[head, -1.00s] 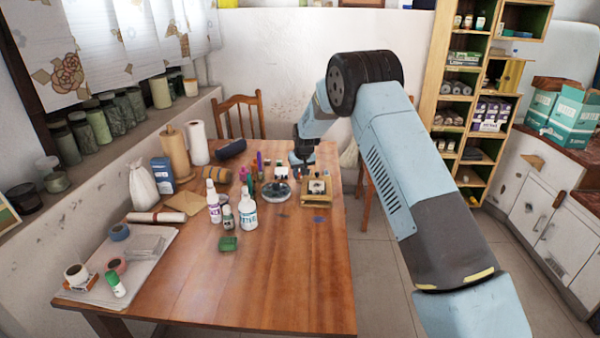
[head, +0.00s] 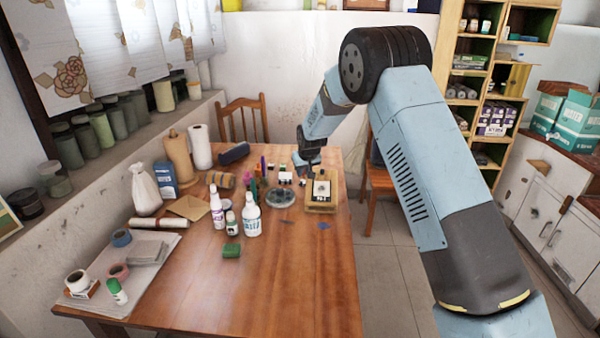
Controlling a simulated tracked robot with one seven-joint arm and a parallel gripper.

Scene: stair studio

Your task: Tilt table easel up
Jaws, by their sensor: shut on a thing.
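The table easel (head: 320,206) is a small wooden frame with a light picture panel on it, near the right edge of the wooden table. Its panel looks tilted up from the base, but the angle is hard to judge. My gripper (head: 305,174) is at the far left side of the easel, low over the table. Its fingers are small and partly hidden in the head view. It is shut, seemingly on the easel's upper edge; the contact itself is not clear.
A round palette dish (head: 280,198) and small paint pots (head: 285,177) stand left of the easel. The table's front right is clear. Wooden chairs (head: 240,120) stand behind.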

